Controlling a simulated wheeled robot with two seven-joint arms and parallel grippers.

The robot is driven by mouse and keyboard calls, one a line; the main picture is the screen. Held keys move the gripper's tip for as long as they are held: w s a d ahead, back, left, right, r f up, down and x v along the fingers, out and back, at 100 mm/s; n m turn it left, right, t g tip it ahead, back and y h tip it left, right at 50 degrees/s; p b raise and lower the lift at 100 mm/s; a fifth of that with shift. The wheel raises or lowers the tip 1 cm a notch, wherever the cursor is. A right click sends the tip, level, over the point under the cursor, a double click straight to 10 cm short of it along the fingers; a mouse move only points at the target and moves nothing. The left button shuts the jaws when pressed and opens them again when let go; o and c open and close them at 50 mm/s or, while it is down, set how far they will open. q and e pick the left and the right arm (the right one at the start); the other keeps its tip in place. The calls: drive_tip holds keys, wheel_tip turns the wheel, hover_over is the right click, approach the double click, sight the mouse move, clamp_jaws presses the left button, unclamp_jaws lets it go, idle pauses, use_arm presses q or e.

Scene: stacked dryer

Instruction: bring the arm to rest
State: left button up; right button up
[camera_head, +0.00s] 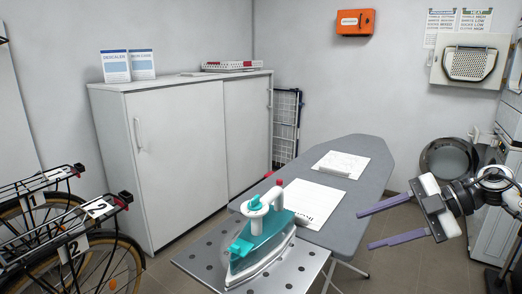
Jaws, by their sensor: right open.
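My right gripper (364,230) comes in from the right. Its two long purple fingers are wide apart, point left and hold nothing. They are beside the right edge of the grey ironing board (342,207), and I cannot tell how far apart in depth they are. My right arm's dark wrist shows behind the white gripper body. My left gripper is not in view.
A teal and white iron (264,246) stands on the perforated metal plate (200,257) at the board's near end. Papers (317,203) lie on the board. A white cabinet (175,150) stands behind, bicycles (70,240) at left, a stacked dryer (498,222) at right.

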drive_tip(key=s+a+f+m+t+y, duration=0.1)
drive_tip(key=a+f+m+t+y, duration=0.15)
drive_tip(key=a+f, duration=0.35)
drive_tip(key=s+d+f+m+t+h, duration=0.2)
drive_tip(key=f+m+t, duration=0.1)
drive_tip(key=f, duration=0.3)
drive_tip(key=s+d+f+m+t+h, duration=0.2)
drive_tip(key=d+f+t, duration=0.1)
drive_tip(key=f, duration=0.3)
drive_tip(key=s+d+f+m+g+h, duration=0.25)
drive_tip(key=s+d+f+h, duration=0.2)
drive_tip(key=s+f, duration=0.6)
drive_tip(key=s+d+f+m+g+h, duration=0.3)
drive_tip(key=s+d+f, duration=0.35)
drive_tip(key=s, duration=0.65)
drive_tip(key=a+m+t, duration=0.2)
drive_tip(key=a+m, duration=0.6)
drive_tip(key=a, duration=1.2)
drive_tip(key=shift+s+a+f+y+p, duration=0.2)
drive_tip(key=shift+s+f+y+p, duration=0.1)
drive_tip(key=shift+s+f+p, duration=0.15)
